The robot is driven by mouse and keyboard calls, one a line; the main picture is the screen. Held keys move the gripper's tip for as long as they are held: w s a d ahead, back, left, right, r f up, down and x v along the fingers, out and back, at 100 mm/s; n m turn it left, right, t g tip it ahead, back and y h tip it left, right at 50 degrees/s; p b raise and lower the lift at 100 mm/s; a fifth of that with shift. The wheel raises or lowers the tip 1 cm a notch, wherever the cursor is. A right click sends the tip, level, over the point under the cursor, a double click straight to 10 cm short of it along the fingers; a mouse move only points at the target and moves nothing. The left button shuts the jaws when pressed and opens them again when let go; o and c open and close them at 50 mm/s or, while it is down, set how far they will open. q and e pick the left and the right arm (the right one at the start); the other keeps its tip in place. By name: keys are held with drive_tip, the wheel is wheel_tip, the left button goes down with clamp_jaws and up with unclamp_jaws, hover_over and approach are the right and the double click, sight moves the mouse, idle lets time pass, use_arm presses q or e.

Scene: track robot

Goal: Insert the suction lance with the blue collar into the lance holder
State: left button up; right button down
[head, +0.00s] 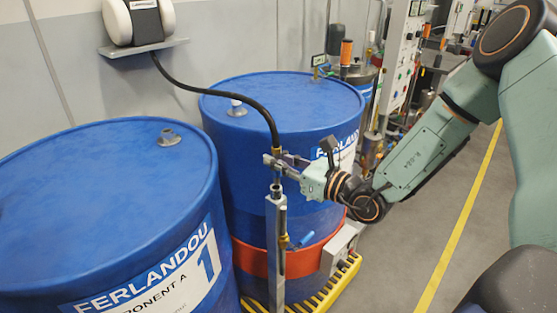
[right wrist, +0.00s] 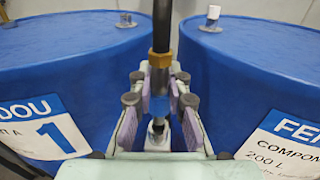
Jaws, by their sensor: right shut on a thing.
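My right gripper (head: 279,164) is shut on the suction lance just below its black hose, in front of the right drum. The lance stands about upright. The lance holder (head: 275,245) is a grey upright tube directly below the gripper. A pale metal rim (right wrist: 155,130) shows below the collar; I cannot tell whether the lance tip is inside the holder's mouth or just above it. My left gripper is not in view.
A blue drum marked 1 (head: 100,200) stands at the left. A second blue drum (head: 240,170) with an orange band (head: 310,258) stands behind the holder. The black hose (head: 210,93) runs to a wall-mounted pump (head: 140,20). The floor right of the yellow line is clear.

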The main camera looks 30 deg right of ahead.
sight(281, 175)
drive_tip(key=shift+d, duration=0.1)
drive_tip(key=shift+w+a+b, duration=0.1)
drive_tip(key=shift+a+b, duration=0.15)
drive_tip(key=shift+b, duration=0.2)
idle(0.7)
drive_tip(key=shift+f+b, duration=1.9)
drive_tip(key=shift+b, duration=0.1)
drive_tip(key=c, duration=1.2)
unclamp_jaws()
wheel_tip(281, 175, up, 10)
drive_tip(key=shift+r, duration=0.1)
